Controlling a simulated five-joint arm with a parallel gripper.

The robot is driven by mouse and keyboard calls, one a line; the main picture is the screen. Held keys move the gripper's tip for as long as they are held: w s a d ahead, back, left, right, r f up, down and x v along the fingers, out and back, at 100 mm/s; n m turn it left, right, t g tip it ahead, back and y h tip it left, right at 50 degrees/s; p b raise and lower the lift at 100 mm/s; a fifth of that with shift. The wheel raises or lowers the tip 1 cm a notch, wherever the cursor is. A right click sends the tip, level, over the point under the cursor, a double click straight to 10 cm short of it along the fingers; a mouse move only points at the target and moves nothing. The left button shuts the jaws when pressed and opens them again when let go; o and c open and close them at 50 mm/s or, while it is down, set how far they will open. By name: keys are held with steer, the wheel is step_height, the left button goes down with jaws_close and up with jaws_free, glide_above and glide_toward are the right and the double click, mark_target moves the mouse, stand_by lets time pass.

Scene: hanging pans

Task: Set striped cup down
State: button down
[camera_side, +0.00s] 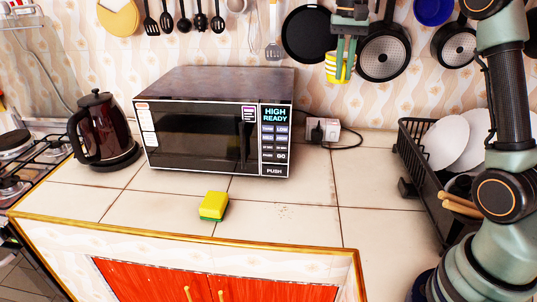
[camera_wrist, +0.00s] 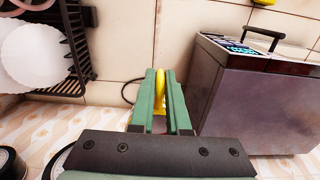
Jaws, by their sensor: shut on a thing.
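The striped cup (camera_side: 338,68), yellow and white, hangs upright below my gripper (camera_side: 346,47) in the side view. It is high in the air in front of the wall, near the hanging pans and to the right above the microwave. My gripper points down and is shut on the cup. In the wrist view, a yellow part of the cup (camera_wrist: 160,92) shows between the green fingers (camera_wrist: 160,85). The rest of the cup is mostly hidden there. The tiled counter (camera_side: 285,190) lies well below.
The microwave (camera_side: 215,125) stands left, with a dark kettle (camera_side: 103,130) beyond it. A yellow sponge (camera_side: 213,206) lies in front. A dish rack (camera_side: 420,150) with plates stands right. A plug and cord (camera_side: 322,132) are at the wall. The counter between microwave and rack is clear.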

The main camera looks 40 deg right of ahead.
step_height(320, 180, down, 28)
steer(key=shift+r, duration=0.1)
stand_by(0.6)
steer(key=c, duration=0.9)
jaws_free()
steer(key=shift+f, duration=0.2)
step_height(320, 180, up, 11)
steer(key=s+a+r+n+t, duration=0.1)
steer(key=s+a+r+n, duration=0.15)
steer(key=a+r, duration=0.2)
steer(key=s+a+r+n+t, duration=0.2)
steer(key=s+a+r, duration=0.2)
steer(key=r, duration=0.2)
steer(key=s+a+n+t, duration=0.2)
steer(key=s+a+n, duration=0.2)
steer(key=s, duration=0.5)
steer(key=shift+a+r+n+t, duration=0.3)
steer(key=shift+a+r+n, duration=0.1)
steer(key=shift+a, duration=0.55)
